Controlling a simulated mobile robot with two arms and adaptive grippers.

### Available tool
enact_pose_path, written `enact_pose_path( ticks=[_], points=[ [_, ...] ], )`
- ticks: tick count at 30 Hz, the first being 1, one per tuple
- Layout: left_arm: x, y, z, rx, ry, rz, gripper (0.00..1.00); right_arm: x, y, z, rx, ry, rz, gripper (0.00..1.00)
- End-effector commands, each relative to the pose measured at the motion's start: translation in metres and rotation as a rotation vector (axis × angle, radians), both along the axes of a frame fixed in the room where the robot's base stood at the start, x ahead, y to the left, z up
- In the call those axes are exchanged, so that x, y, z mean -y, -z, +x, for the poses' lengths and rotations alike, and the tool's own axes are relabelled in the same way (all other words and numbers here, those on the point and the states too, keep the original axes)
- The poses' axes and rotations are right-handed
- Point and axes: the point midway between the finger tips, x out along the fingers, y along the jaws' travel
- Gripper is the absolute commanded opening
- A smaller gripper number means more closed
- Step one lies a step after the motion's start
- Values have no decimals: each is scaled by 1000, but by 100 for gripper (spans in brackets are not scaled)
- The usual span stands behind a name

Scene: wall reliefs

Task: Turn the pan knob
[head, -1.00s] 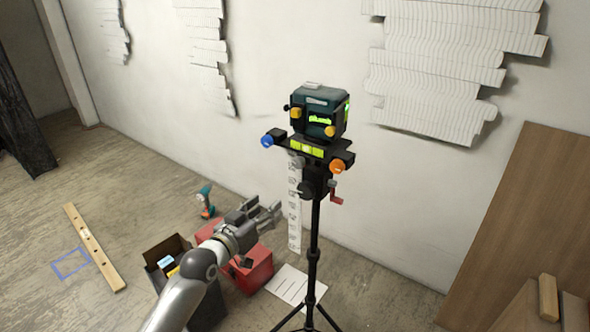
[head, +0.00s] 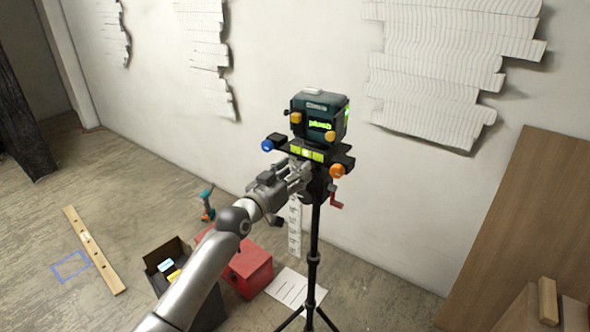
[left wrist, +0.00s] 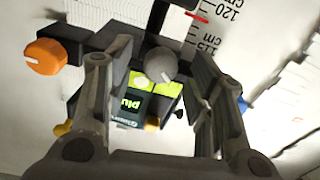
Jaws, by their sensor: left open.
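A dark teal laser level (head: 318,117) with a lit green display stands on a black tripod head. No knob has a readable pan label. In the left wrist view, a grey knob (left wrist: 160,64) lies between the spread fingers of my left gripper (left wrist: 147,62); I cannot tell whether they touch it. In the head view, my left gripper (head: 303,174) is open at the tripod head and hides this knob. A blue knob (head: 267,145) is to the left, and an orange knob (head: 337,171) to the right. My right gripper is not in view.
A red crank handle (head: 336,203) sticks out below the orange knob. Tripod legs, a red toolbox (head: 252,275), a dark open box (head: 165,250) and a drill (head: 206,203) are below. A white scale strip (head: 295,232) hangs behind the tripod pole.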

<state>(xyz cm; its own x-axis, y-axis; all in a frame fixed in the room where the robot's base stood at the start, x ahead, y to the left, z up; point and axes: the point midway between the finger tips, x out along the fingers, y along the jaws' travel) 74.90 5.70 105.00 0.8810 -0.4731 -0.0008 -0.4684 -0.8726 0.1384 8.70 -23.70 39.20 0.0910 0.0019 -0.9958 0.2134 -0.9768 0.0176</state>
Motion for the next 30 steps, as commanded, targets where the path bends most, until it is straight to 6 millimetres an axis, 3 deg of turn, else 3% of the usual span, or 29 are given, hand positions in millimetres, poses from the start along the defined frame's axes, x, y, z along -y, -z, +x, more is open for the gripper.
enact_pose_path(
  ticks=[14, 24, 30],
  points=[
    [4, 0, 9, 1, -1, 0, 49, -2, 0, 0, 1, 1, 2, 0],
    [4, 0, 9, 1, -1, 0, 6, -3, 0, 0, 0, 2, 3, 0],
    [4, 0, 9, -5, -1, -9, 4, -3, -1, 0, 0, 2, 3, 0]
  ],
)
